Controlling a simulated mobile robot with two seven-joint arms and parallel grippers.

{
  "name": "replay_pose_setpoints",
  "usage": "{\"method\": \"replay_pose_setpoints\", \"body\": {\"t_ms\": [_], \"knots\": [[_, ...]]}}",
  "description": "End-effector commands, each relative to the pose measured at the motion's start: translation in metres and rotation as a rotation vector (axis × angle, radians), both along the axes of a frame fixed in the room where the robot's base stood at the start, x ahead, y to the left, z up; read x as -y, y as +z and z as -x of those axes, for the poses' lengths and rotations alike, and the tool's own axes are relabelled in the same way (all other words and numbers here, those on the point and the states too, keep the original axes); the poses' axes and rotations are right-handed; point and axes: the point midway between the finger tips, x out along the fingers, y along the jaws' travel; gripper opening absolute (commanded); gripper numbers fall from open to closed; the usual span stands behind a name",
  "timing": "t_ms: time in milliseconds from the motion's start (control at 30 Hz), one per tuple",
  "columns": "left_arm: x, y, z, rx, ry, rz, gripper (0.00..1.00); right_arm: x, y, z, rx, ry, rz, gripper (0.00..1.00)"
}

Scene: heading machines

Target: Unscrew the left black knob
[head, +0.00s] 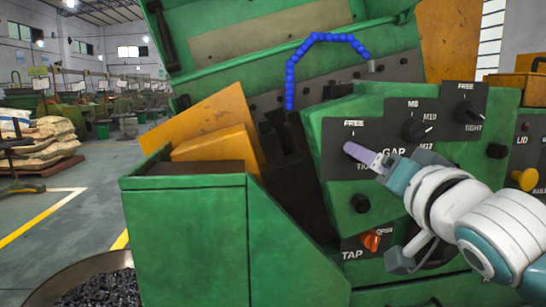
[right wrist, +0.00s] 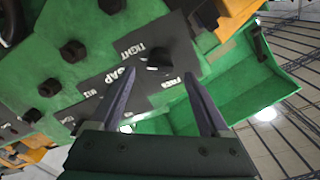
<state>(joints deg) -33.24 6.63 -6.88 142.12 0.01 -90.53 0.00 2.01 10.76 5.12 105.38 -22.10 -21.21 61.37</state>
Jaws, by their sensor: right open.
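The left black knob (right wrist: 160,58) shows in the right wrist view on a dark panel, with FREE and TIGHT lettering beside it. It lies just beyond and between the fingertips of my right gripper (right wrist: 158,74), which is open and holds nothing. I cannot tell whether either finger touches the knob. In the head view my right gripper (head: 348,148) reaches in from the right and covers this knob under the FREE label. My left gripper is not in view.
A middle knob (head: 417,129) and a right knob (head: 468,112) sit on the same sloped green machine. A lower black knob (head: 360,203) and an orange TAP switch (head: 371,241) are below. A blue segmented hose (head: 290,80) arches behind. A yellow button (head: 525,180) is at right.

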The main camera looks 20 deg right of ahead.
Motion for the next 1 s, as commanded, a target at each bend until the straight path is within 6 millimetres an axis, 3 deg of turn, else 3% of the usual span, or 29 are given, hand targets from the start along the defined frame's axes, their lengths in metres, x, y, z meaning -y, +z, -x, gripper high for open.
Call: {"method": "replay_pose_setpoints", "body": {"t_ms": [100,300,667,1000], "knots": [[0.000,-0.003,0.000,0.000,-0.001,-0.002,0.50,0.005,0.000,-0.020,0.001,0.000,0.001,0.80],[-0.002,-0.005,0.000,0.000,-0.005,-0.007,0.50,0.009,-0.001,-0.039,0.000,0.000,0.001,0.80],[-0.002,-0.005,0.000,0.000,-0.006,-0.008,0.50,0.010,-0.001,-0.043,-0.001,0.001,0.000,0.78],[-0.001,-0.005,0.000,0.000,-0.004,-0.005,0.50,0.010,-0.001,-0.043,-0.002,0.001,0.000,0.40]]}}
